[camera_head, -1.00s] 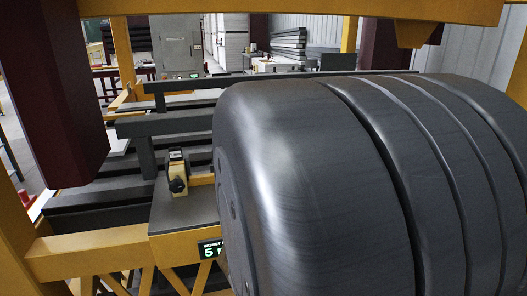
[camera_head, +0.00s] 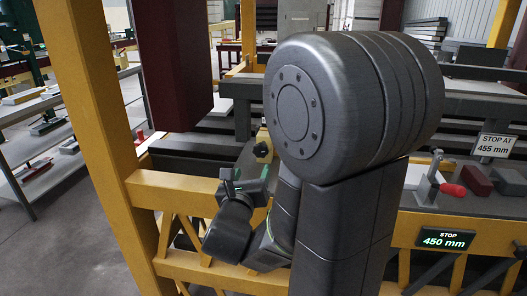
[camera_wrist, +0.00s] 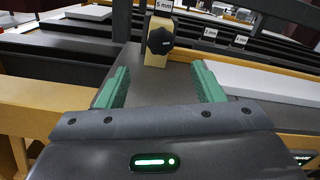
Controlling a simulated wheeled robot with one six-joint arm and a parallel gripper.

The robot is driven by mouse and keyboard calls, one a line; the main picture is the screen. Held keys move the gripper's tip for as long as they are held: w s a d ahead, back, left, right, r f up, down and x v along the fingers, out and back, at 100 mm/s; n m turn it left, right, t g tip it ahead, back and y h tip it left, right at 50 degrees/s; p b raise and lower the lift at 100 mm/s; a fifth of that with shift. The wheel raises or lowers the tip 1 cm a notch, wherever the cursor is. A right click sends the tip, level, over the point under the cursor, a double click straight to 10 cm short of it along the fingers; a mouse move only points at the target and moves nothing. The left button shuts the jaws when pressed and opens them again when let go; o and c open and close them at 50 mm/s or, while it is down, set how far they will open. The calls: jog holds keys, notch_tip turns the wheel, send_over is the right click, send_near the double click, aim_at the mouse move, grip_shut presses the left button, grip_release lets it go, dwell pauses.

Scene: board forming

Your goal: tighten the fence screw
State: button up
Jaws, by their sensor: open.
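A black lobed screw knob (camera_wrist: 160,41) sits on the front of an upright tan block (camera_wrist: 156,59) in the wrist view. It stands ahead of my gripper (camera_wrist: 161,72), roughly centred between the two green fingers. The fingers are apart, with nothing between them, and the knob is beyond their tips. In the head view the knob (camera_head: 262,149) shows just left of my large dark arm joint, and my gripper (camera_head: 250,176) is close below it. My arm hides part of the block there.
A sign reads "STOP AT 455 mm" (camera_head: 495,145) and a display reads 450 mm (camera_head: 446,239). A clamp with a red handle (camera_head: 451,189) stands on the right bench. A yellow post (camera_head: 88,120) and a dark red column (camera_head: 172,65) rise at left.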

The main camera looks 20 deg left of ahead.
aim_at(260, 153)
jog(key=p+x, duration=0.3)
jog(key=x, duration=1)
jog(key=shift+w, duration=0.4)
jog(key=c, duration=1)
jog(key=shift+o, duration=0.2)
